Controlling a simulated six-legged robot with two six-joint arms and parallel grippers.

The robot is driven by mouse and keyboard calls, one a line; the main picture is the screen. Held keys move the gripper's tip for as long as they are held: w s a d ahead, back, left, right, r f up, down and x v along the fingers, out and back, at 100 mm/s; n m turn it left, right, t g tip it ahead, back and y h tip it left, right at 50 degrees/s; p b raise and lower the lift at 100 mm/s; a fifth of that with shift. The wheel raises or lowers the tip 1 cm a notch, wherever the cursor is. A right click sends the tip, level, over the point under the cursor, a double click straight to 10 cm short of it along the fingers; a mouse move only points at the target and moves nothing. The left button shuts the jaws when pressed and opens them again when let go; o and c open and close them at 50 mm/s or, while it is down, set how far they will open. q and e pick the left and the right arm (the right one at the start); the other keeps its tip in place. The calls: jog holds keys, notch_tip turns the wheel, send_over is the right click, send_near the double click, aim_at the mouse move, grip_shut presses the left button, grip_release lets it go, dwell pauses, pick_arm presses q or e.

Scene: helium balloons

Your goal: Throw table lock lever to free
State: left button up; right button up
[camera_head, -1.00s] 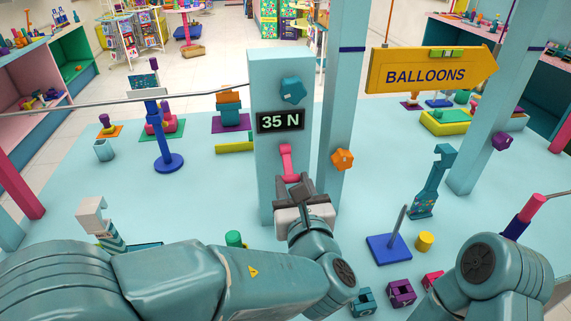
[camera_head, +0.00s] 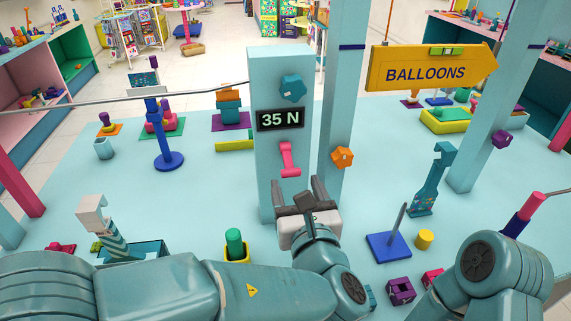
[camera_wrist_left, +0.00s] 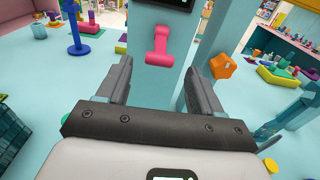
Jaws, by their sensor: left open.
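The pink lever (camera_head: 288,158) is on the front face of a light teal post, below the "35 N" display (camera_head: 280,119). It also shows in the left wrist view (camera_wrist_left: 158,46), ahead of the jaws, with its wider end at the bottom. My left gripper (camera_head: 304,192) is open and empty, just below and in front of the lever, not touching it. In the left wrist view the two fingers (camera_wrist_left: 158,82) stand wide apart, with the lever beyond their tips. My right arm shows at the lower right; its gripper is not in view.
A teal hexagonal knob (camera_head: 292,89) sits above the display. An orange knob (camera_head: 342,158) is on the column to the right. A blue base with a spike (camera_head: 389,245) and a yellow cylinder (camera_head: 425,240) stand right of my gripper. A green cylinder (camera_head: 234,242) is left.

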pick_arm(q)
jog(key=shift+v, duration=0.75)
jog(key=v, duration=0.4)
